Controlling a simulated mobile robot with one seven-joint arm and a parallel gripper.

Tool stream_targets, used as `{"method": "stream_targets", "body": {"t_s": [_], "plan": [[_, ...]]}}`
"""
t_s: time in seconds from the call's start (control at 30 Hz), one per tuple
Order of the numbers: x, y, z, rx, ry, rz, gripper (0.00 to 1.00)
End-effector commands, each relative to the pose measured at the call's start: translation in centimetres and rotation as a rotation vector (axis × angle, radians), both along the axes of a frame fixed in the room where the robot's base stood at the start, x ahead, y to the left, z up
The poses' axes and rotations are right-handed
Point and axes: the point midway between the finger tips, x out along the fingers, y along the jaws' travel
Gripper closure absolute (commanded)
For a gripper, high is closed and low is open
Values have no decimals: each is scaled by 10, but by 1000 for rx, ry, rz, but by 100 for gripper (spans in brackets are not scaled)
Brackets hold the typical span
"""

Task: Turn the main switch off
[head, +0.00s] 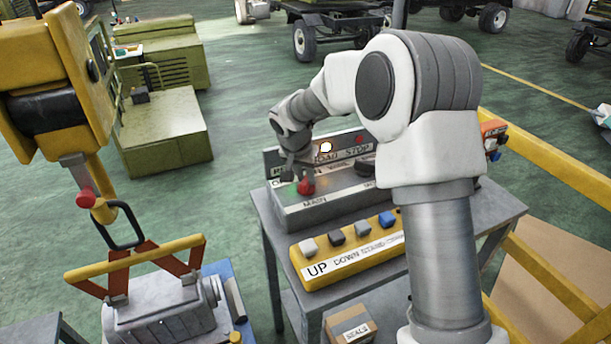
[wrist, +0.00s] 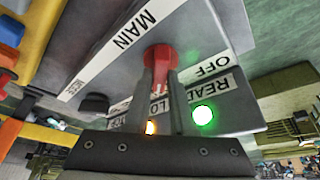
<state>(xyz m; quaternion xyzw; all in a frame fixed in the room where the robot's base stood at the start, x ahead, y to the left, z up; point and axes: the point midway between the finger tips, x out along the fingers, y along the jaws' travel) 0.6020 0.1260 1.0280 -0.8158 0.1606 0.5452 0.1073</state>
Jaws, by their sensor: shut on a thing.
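The red main switch (head: 306,187) sits on the grey control box (head: 330,205) above the MAIN label. My gripper (head: 301,172) reaches down onto it from above. In the wrist view the two fingers (wrist: 160,85) are closed on the red switch (wrist: 160,56). The OFF label (wrist: 212,65) lies to the right of the switch in that view. The fingers hide part of the handle and of the other labels, so I cannot tell exactly which way it points. The green READY lamp (wrist: 203,115) and the orange LOAD lamp (wrist: 150,128) are lit.
A yellow pendant (head: 350,245) with several buttons lies in front of the control box on the grey table (head: 490,215). A yellow hoist (head: 55,75) with a hook and lifting beam hangs at the left over a grey motor. A yellow rail (head: 560,155) runs at the right.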

Motion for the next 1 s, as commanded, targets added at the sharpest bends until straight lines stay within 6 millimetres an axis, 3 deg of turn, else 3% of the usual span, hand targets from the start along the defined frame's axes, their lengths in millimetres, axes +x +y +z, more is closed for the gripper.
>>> {"method": "stream_targets", "body": {"t_s": [0.37, 1.0], "plan": [[0, -1, 0, 1, -1, 98, 100], [0, -6, 4, 4, 0, 663, 100]]}}
